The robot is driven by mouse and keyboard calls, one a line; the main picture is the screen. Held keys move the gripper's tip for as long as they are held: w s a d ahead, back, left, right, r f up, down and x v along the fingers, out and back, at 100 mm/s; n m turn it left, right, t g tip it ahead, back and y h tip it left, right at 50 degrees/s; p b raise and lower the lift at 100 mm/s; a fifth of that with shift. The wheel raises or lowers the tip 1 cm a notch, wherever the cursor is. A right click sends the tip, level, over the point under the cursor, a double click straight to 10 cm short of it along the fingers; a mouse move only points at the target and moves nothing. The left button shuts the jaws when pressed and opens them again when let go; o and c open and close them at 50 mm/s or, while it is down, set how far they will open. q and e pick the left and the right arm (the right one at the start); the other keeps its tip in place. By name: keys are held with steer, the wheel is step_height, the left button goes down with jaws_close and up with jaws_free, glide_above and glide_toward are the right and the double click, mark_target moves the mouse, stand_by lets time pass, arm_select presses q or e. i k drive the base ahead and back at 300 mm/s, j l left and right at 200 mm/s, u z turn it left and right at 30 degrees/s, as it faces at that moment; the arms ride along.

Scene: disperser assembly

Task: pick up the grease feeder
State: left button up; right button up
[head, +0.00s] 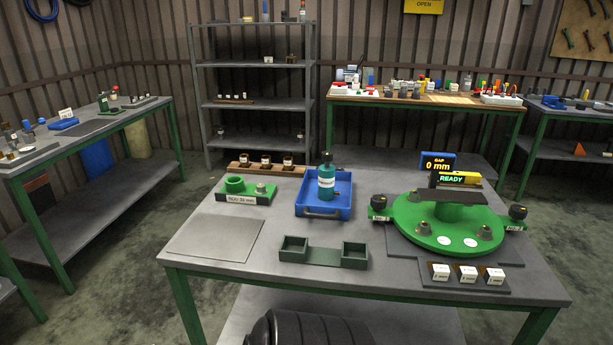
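No item is labelled clearly enough for me to tell which one is the grease feeder. A teal bottle (326,180) with a dark cap and white label stands upright in a blue tray (343,209) on the near table. Small items crowd the back table (457,100), and more stand on the left table (92,129); they are too small to identify. Neither gripper shows in the head view.
The near table (185,265) also holds a green round fixture (412,232) with a "READY" display, a "0 mm" display (437,163), a green two-pocket holder (323,257), white labelled blocks (468,274) and a wooden rack (240,168). A grey shelf (250,105) stands behind. Floor gaps separate the tables.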

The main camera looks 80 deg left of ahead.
mark_target(327, 176)
steer(key=u, duration=0.5)
steer(key=j+u, duration=0.1)
steer(key=u, duration=0.4)
steer(key=j+u, duration=0.1)
steer(key=u, duration=0.9)
steer(key=j+u, duration=0.1)
steer(key=u, duration=0.4)
